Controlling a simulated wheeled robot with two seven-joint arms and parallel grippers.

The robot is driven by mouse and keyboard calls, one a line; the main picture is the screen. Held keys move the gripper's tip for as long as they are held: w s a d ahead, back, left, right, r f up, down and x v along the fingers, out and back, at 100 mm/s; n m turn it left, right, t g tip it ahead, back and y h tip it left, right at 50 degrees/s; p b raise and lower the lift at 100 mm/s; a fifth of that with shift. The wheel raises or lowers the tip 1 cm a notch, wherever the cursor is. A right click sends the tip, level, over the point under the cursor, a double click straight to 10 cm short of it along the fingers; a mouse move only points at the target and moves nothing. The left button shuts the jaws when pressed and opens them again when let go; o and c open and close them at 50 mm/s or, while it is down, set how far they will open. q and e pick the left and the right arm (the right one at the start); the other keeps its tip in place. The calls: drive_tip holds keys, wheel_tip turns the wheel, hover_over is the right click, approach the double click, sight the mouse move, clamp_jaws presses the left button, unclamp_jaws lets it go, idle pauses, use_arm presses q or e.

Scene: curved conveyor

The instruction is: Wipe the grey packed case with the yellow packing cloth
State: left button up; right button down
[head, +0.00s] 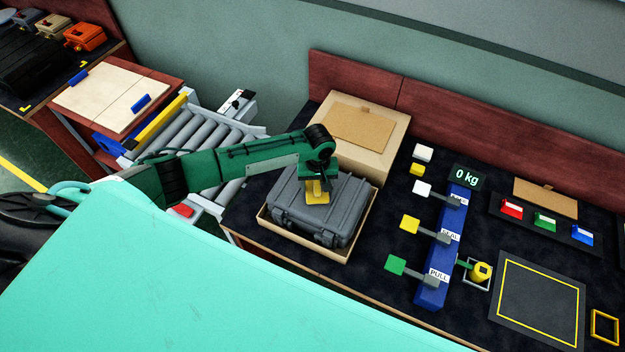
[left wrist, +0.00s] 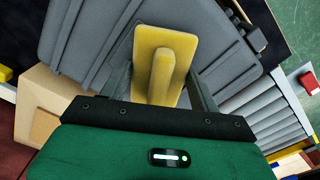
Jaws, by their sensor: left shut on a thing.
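The grey packed case (head: 345,212) lies closed in a shallow cardboard tray (head: 268,222) on the dark bench. My left gripper (head: 316,184) is above the case lid, shut on the yellow packing cloth (head: 318,197). In the left wrist view the cloth (left wrist: 178,48) is a flat yellow pad with a raised grip between my fingers. It lies over the ribbed lid of the case (left wrist: 85,40) and seems to touch it, though the contact edge is hard to see. My right gripper is not in view.
A cardboard box (head: 350,125) stands right behind the case. A roller conveyor (head: 205,135) is to the left. A blue post with levers (head: 440,250) and a 0 kg display (head: 466,178) stand to the right. A yellow-outlined black mat (head: 540,300) is clear.

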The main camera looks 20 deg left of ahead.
sight(334, 198)
use_arm(q)
drive_tip(key=shift+d+r+p, duration=0.15)
drive_tip(key=shift+d+p, duration=0.25)
drive_tip(key=shift+d, duration=1.05)
drive_tip(key=shift+d+p, duration=0.4)
drive_tip(key=shift+d, duration=0.1)
drive_tip(key=shift+s+d, duration=0.1)
drive_tip(key=shift+d, duration=0.95)
drive_tip(key=shift+f, duration=0.2)
wheel_tip(334, 198, up, 2)
drive_tip(key=shift+r+p, duration=0.1)
drive_tip(key=shift+p, duration=0.95)
drive_tip(key=shift+r, duration=1.95)
